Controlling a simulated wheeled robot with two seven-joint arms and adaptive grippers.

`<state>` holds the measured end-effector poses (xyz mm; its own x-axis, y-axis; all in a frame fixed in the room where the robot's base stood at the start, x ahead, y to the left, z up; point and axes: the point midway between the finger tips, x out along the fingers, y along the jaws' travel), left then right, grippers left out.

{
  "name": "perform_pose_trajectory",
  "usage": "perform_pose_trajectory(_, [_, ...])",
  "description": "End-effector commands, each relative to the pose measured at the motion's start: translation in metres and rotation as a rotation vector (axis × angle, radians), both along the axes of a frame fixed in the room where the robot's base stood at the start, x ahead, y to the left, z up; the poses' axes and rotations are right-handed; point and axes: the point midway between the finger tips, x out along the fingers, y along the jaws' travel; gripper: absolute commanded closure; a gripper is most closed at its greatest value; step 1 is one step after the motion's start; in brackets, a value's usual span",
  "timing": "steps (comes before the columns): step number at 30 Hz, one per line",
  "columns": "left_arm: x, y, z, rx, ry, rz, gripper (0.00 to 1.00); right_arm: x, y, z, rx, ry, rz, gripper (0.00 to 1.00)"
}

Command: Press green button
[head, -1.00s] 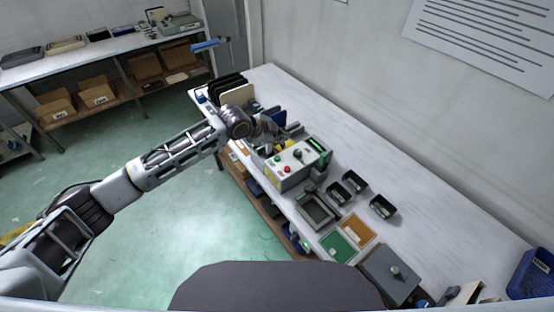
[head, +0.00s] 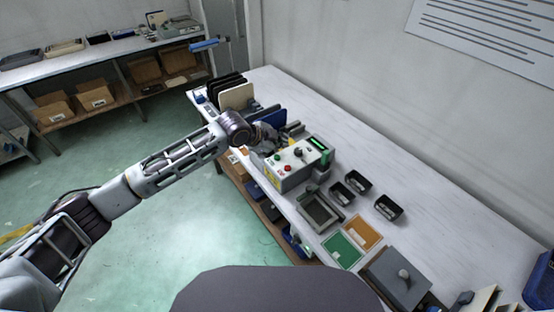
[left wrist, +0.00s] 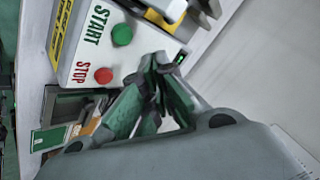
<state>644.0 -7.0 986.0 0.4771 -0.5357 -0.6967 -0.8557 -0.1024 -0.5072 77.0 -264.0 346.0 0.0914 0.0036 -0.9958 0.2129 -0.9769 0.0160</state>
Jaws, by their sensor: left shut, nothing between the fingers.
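A light grey control box (head: 281,182) sits on the long table. Its green button (head: 278,157) is on the top face near my left gripper. In the left wrist view the green button (left wrist: 122,35) stands beside the word START, and a red button (left wrist: 104,75) beside the word STOP. My left gripper (head: 268,148) is at the box's far left end, shut and empty. In the left wrist view its fingertips (left wrist: 162,62) are over the box panel, to the right of and below the green button, apart from it in the picture. My right gripper is out of view.
An empty grey tray (head: 319,210), several black bins (head: 357,179) and green and orange mats (head: 342,249) lie nearer on the table. Upright panels (head: 238,97) stand in a rack at the far end.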

Motion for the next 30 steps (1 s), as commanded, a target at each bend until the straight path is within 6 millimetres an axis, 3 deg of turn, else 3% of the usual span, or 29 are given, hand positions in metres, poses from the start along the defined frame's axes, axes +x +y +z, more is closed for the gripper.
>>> perform_pose_trajectory(10, [0.0,0.0,-0.025,0.0,0.001,-0.001,1.0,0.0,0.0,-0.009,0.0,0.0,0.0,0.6])
perform_pose_trajectory(30, [0.0,0.0,-0.028,0.0,0.0,0.0,1.0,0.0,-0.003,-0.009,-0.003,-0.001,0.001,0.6])
